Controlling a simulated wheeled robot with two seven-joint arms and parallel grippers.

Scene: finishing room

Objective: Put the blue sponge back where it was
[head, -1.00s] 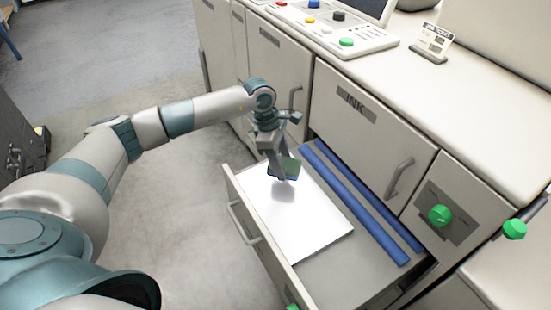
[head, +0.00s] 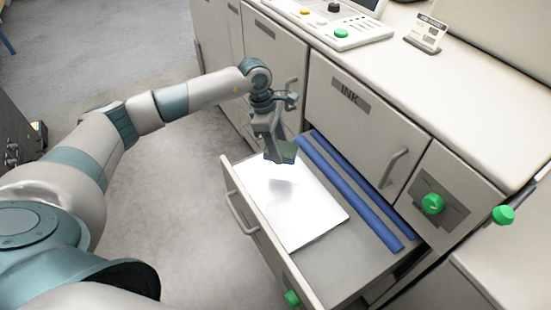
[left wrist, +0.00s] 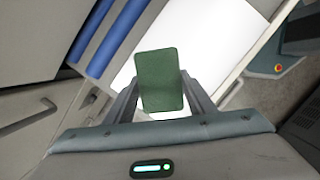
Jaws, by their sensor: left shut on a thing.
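My left gripper (head: 279,150) is shut on a small block with a dark green face (left wrist: 161,82); in the head view the block (head: 284,153) shows a thin bluish lower edge. I take it for the sponge, though mostly green shows. It hangs a little above a white sheet or plate (head: 300,215) lying in the open drawer (head: 352,275), with a soft shadow on the white surface below it. My right gripper is not in view.
Two long blue bars (head: 350,190) run along the back of the drawer. Above is a cabinet front marked INK (head: 365,125), with green knobs (head: 433,204) to its right. The counter holds a control panel (head: 330,28) and a small card stand (head: 427,35).

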